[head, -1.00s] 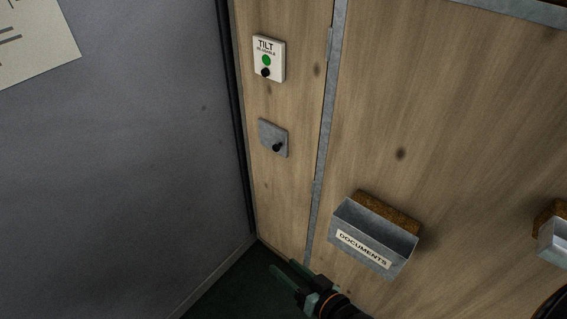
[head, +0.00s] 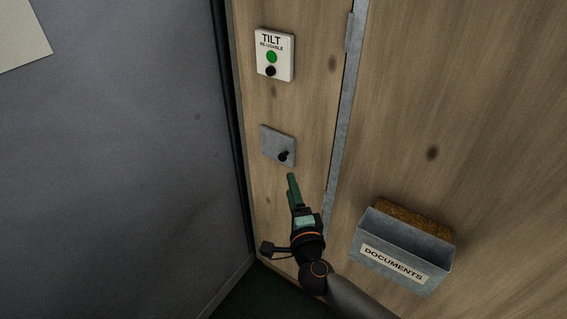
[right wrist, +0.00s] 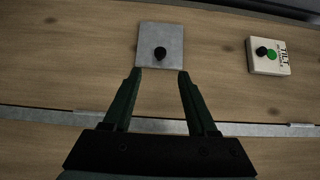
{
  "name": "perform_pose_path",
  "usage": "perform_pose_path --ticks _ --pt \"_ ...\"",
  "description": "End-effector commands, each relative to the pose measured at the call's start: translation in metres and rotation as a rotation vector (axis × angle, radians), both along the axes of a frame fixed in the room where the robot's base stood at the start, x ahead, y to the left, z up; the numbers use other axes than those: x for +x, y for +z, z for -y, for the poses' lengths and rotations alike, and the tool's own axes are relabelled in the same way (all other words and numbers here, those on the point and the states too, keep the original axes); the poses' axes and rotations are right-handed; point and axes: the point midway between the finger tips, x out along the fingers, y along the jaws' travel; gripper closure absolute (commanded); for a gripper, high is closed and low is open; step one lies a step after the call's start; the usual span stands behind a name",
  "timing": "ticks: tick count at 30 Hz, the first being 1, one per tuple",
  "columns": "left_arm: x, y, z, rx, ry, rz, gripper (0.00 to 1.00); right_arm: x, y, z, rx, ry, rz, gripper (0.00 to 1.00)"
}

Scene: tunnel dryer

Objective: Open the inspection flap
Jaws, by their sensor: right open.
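The inspection flap (head: 272,146) is a small grey metal plate on the wooden wall, with a black knob (head: 283,156) near its lower right in the head view. It lies flat against the wood. The flap also shows in the right wrist view (right wrist: 150,37), with its knob (right wrist: 160,53) ahead of the fingertips. My right gripper (head: 292,182) is just below the flap in the head view. It is open and empty, its two green fingers (right wrist: 158,78) spread to either side of the knob's line and apart from it. My left gripper is not in view.
A white TILT indicator (head: 274,55) with a green dot and black knob sits above the flap. A grey DOCUMENTS box (head: 398,262) is on the wooden panel at lower right. A metal strip (head: 342,125) runs between panels. A grey wall (head: 120,170) is at left.

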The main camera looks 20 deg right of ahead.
Motion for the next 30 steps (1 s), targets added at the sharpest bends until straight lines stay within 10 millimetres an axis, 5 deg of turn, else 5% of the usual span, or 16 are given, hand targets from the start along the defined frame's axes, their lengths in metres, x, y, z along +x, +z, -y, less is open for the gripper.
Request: perform_pose_path --ticks 15,30 --pt "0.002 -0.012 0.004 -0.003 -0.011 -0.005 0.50 0.090 -0.001 0.010 -0.001 0.001 0.002 0.42" --pt "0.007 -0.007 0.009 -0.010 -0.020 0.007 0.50 0.103 0.000 0.012 0.000 0.002 0.001 0.42"
